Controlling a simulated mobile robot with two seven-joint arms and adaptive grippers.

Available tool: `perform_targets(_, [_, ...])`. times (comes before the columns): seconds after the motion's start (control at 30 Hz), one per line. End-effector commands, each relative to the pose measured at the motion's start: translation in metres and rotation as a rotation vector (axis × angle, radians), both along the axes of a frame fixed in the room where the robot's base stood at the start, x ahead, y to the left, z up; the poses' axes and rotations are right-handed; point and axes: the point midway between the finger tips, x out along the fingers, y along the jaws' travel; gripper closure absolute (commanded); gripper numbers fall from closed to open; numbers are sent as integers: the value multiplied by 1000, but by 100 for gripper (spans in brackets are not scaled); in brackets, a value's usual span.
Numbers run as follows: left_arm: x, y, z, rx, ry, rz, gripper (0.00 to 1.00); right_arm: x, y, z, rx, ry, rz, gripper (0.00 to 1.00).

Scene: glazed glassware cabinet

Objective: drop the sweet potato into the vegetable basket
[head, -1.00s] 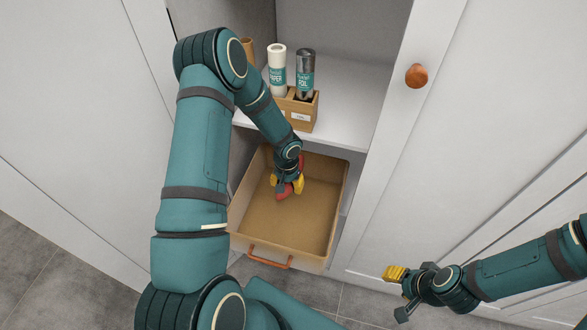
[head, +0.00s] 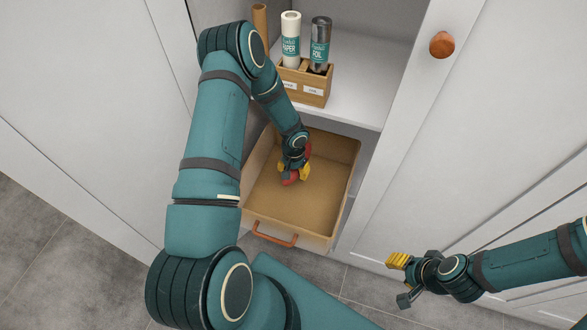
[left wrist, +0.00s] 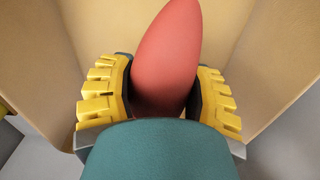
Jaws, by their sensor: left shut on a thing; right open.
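The sweet potato (left wrist: 166,62) is reddish and tapered, and it sits between the yellow finger pads of my left gripper (left wrist: 160,100) in the left wrist view. In the head view the left gripper (head: 294,172) is shut on the sweet potato (head: 289,179), low inside the open tan basket (head: 253,207) with an orange handle. Whether the sweet potato touches the basket's floor cannot be told. My right gripper (head: 403,280) is open and empty, outside the cabinet at the lower right.
A wooden holder (head: 305,86) with a paper roll (head: 290,40) and a foil roll (head: 319,45) stands on the shelf above the basket. A white door with a round wooden knob (head: 442,45) is at the right. The basket's front floor is clear.

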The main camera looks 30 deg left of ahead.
Motion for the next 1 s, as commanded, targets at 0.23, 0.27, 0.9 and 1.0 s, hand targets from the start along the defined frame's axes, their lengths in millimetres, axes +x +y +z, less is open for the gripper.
perform_targets(0.23, [0,0,1,0,-1,0,16,0,0,1,0,0,0,53])
perform_targets(0.27, [0,0,1,0,-1,0,9,0,0,1,0,0,0,53])
perform_targets(0.9, [1,0,46,2,-4,1,9,0,0,1,0,0,0,53])
perform_targets(1.0, [1,0,67,1,-4,2,9,0,0,1,0,0,0,53])
